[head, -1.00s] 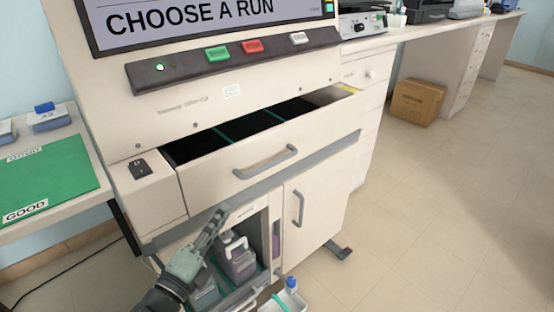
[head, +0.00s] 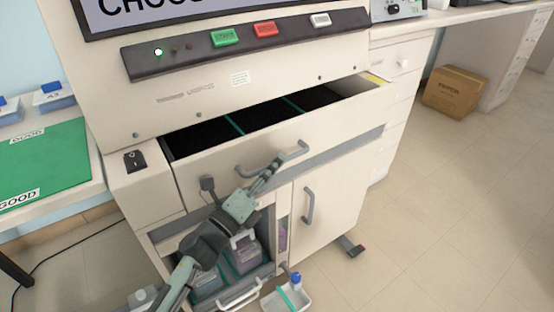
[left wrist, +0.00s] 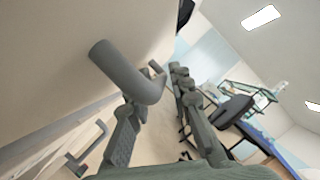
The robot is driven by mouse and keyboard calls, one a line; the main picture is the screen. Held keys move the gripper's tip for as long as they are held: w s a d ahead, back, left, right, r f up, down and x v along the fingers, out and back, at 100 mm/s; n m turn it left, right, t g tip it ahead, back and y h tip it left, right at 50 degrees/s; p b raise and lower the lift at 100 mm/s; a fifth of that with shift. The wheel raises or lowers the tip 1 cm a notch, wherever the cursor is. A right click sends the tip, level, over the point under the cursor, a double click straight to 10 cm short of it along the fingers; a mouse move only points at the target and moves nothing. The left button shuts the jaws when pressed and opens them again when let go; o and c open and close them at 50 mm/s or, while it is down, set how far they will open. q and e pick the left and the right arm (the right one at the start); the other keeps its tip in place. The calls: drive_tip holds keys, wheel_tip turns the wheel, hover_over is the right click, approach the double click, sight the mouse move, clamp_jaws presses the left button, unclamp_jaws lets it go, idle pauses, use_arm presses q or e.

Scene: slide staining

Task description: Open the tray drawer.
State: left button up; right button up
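The tray drawer (head: 225,170) in the stainer's front is part way out, its dark inside with green dividers showing from above. Its grey bar handle (head: 290,153) is on the drawer front. My left gripper (head: 267,178) is at the handle, just below its right part. In the left wrist view the handle (left wrist: 125,70) lies close ahead, beside the left finger. The two fingers (left wrist: 160,115) stand apart with nothing seen held between them. Whether a finger touches the handle cannot be told. My right gripper is in neither view.
Below the drawer is an open compartment with bottles (head: 243,252) and a low handle (head: 240,295). A closed cabinet door (head: 325,205) is to its right. A small white tray (head: 290,295) sits low in front. Floor at right is clear up to a cardboard box (head: 455,92).

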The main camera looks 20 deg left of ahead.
use_arm(q)
drive_tip(key=shift+w+d, duration=0.2)
drive_tip(key=shift+w, duration=0.25)
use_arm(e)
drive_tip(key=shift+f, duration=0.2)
use_arm(q)
drive_tip(key=shift+c, duration=0.6)
clamp_jaws()
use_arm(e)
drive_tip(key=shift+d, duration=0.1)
